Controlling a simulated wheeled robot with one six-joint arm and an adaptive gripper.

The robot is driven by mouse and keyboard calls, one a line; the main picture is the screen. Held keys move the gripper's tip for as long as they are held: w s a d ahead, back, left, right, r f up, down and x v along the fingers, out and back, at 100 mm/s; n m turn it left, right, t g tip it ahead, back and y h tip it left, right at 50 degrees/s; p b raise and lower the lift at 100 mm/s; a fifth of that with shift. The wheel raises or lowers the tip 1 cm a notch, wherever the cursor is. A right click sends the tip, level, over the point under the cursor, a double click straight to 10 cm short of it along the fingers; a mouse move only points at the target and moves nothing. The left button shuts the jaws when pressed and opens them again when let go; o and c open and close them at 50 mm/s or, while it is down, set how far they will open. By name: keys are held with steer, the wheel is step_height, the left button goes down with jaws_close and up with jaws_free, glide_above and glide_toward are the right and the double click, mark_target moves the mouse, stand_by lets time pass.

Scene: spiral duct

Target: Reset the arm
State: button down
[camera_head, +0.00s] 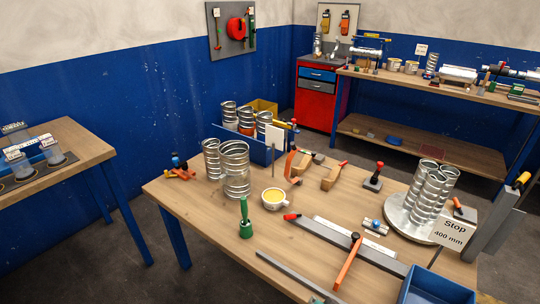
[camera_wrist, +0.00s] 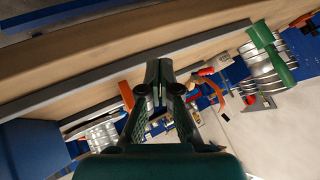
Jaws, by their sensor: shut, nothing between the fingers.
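My gripper (camera_wrist: 158,72) shows in the wrist view with its two dark fingers together and nothing between them. It points over the workbench, whose wooden top (camera_wrist: 110,40) fills the upper part of that tilted view. I cannot make out my gripper in the head view. In the wrist view an orange handle (camera_wrist: 127,96) shows just left of the fingers, and a green tool (camera_wrist: 266,38) stands in front of spiral ducts at the right. I cannot tell whether the fingers touch anything.
The workbench (camera_head: 175,205) holds upright spiral ducts (camera_head: 236,170), a yellow-filled cup (camera_head: 273,199), a green tool (camera_head: 246,222), an orange-handled tool (camera_head: 347,262), a round plate with ducts (camera_head: 395,222), a stop sign (camera_head: 449,233) and a blue bin (camera_head: 440,288). Bare wood lies at the front left.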

steer(key=s+d+f+n+t, duration=0.1)
steer(key=s+d+n, duration=0.1)
steer(key=s, duration=0.9)
steer(key=s+d+f+n+t, duration=0.1)
steer(key=s+d+t, duration=0.1)
steer(key=s, duration=0.8)
steer(key=s+d+r+n+t, duration=0.1)
steer(key=s+r, duration=0.6)
steer(key=s, duration=0.2)
steer(key=s+r+n+t+h, duration=0.1)
steer(key=s+r+n, duration=0.1)
steer(key=s+r, duration=0.5)
steer(key=shift+s+d+t, duration=0.35)
steer(key=shift+s+t, duration=0.05)
steer(key=shift+s, duration=0.8)
